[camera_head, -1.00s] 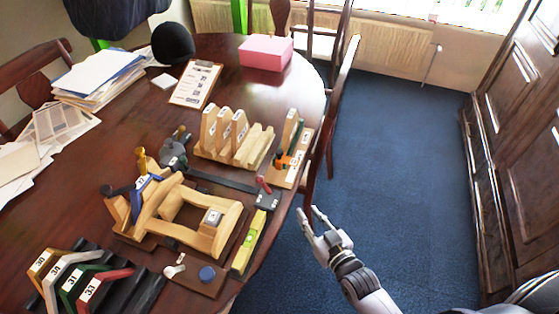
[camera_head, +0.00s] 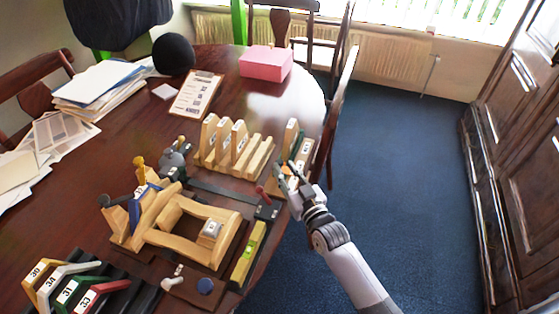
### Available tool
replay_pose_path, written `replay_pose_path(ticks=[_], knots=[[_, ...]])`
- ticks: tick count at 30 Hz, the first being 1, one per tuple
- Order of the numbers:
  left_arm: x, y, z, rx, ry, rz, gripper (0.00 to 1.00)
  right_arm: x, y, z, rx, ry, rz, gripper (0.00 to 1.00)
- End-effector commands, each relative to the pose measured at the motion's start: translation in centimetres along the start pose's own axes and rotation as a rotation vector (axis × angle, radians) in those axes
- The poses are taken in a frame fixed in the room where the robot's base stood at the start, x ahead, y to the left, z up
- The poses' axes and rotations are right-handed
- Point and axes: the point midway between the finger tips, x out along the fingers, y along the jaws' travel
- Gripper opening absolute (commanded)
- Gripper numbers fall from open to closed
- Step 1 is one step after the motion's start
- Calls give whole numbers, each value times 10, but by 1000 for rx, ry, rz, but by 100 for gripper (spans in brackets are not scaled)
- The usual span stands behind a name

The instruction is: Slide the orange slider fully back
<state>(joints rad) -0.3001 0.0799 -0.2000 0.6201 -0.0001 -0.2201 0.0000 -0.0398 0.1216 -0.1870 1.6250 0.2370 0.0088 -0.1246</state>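The slider stand (camera_head: 304,147) is a small wooden block with an upright panel and white labels, at the right edge of the table. The orange slider, seen low on its upright a second ago, is now hidden behind my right gripper. My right gripper (camera_head: 287,173) is at the near side of this stand, with its fingers apart and pointing up toward it. I cannot tell whether the fingers touch the slider. My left gripper is not in view.
A wooden rack with numbered slats (camera_head: 232,150) stands just left of the stand. A wooden saddle frame (camera_head: 190,215), a yellow level (camera_head: 248,255) and several numbered coloured brackets (camera_head: 70,290) are nearer. A pink box (camera_head: 266,63) is behind. Right of the table is open blue floor (camera_head: 400,190).

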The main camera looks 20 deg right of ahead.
Motion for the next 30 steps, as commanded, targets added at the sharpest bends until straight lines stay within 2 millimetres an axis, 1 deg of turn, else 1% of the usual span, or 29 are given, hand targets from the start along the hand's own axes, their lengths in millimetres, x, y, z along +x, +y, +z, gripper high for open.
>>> replay_pose_path(ticks=[1,3,6,9,13,20,30], knots=[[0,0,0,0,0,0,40,11,0,-1,0,1,0,25],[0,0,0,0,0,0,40,22,0,-1,0,1,0,25],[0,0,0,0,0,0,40,33,0,0,-1,0,0,25],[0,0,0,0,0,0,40,41,0,0,-1,0,0,25],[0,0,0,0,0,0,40,45,0,0,-1,-1,0,25],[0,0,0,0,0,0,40,45,0,0,-1,-1,0,25],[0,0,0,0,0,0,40,44,0,0,0,-1,0,3]])
